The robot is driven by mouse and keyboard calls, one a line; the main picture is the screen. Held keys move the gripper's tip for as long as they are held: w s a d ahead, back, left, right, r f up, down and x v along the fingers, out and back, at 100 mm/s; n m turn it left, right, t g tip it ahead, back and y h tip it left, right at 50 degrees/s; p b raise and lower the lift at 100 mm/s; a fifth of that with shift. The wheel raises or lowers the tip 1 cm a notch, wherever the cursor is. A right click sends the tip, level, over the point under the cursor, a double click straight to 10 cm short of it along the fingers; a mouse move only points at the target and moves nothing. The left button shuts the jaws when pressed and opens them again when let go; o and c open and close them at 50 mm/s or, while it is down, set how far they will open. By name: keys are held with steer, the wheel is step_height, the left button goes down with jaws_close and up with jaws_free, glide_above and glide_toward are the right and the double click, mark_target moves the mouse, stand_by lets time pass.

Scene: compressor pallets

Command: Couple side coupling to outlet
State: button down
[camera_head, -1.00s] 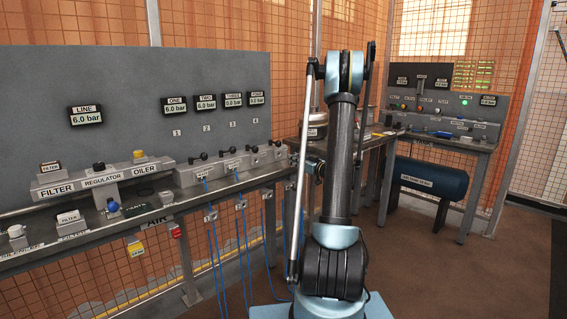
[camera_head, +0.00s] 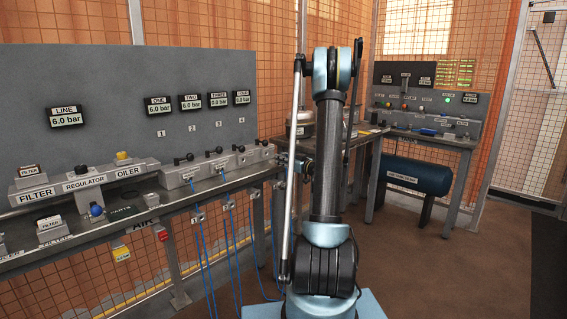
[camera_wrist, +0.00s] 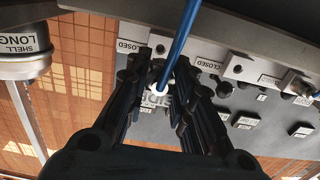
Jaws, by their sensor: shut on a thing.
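My gripper (camera_wrist: 165,100) fills the lower middle of the wrist view, its dark fingers shut on the side coupling. A white ring of the coupling (camera_wrist: 160,91) shows between the fingers, with a blue hose (camera_wrist: 181,42) running up from it. The fingers hide the rest of the coupling. The wrist view also shows white valve blocks (camera_wrist: 240,69) with CLOSED labels beyond the fingers. I cannot tell whether the coupling touches an outlet.
A long bench (camera_head: 130,216) with filter, regulator and oiler runs along the left. Several blue hoses (camera_head: 202,250) hang at its front. A second bench (camera_head: 440,140) with a dark blue tank (camera_head: 415,176) stands at the right. Floor is clear right of my base.

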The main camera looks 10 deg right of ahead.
steer(key=shift+x, duration=2.65)
steer(key=shift+x, duration=1.25)
steer(key=c, duration=1.3)
jaws_free()
steer(key=v, duration=1.2)
steer(key=shift+a, duration=0.15)
